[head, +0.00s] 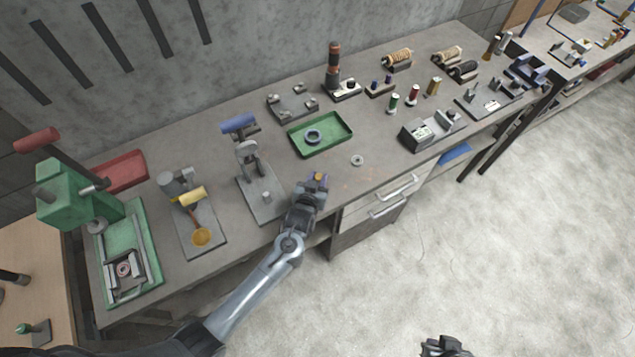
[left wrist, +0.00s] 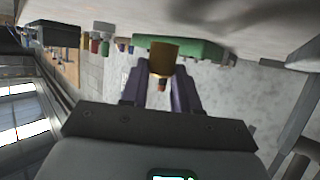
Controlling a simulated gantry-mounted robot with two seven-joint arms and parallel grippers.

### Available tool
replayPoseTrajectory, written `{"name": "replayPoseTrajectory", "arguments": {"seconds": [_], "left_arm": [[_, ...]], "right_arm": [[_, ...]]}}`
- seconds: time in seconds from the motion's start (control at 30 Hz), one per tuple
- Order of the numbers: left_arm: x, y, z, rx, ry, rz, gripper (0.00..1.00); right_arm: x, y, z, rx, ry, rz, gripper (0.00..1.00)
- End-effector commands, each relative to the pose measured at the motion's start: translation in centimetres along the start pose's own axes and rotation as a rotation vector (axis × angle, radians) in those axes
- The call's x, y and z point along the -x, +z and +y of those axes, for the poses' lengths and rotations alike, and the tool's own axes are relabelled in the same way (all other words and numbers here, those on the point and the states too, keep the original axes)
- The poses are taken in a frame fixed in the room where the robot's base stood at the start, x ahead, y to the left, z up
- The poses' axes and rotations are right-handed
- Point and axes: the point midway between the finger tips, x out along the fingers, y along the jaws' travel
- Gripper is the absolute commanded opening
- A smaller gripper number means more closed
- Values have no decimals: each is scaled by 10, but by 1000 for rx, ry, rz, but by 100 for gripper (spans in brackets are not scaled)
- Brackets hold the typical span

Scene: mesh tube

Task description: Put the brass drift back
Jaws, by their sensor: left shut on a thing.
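The brass drift (left wrist: 163,58) is a short gold cylinder with a narrower copper-brown end. It sits between the purple fingers of my left gripper (left wrist: 170,85) in the left wrist view. In the head view my left gripper (head: 318,180) is shut on it over the front edge of the bench, right of the grey press with the blue handle (head: 240,124). Only a small gold bit of the drift (head: 318,175) shows there. A dark gripper, my right one (head: 445,346), shows partly at the bottom edge, away from the bench; its jaws are unclear.
A green tray (head: 335,147) holding a blue-grey ring lies behind my left gripper. A small metal ring (head: 357,160) lies on the bench (head: 375,135). Several coloured upright pieces, including a gold one (head: 433,86), stand farther right. A grey box (head: 417,135) stands near the front edge.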

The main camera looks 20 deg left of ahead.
Motion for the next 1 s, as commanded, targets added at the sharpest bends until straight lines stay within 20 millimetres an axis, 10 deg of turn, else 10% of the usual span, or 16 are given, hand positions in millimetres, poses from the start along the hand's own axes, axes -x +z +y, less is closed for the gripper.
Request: {"name": "replayPoseTrajectory", "arguments": {"seconds": [0.63,0.67,0.7,1.0], "left_arm": [[-10,23,1,0,1,2,0],[-9,23,0,0,1,1,35],[-9,22,0,0,1,1,41],[-9,22,0,0,1,0,56]], "right_arm": [[-4,1,2,4,5,1,0],[-3,1,2,4,4,0,0],[-3,1,1,3,4,1,0],[-3,0,0,-2,0,1,0]]}}
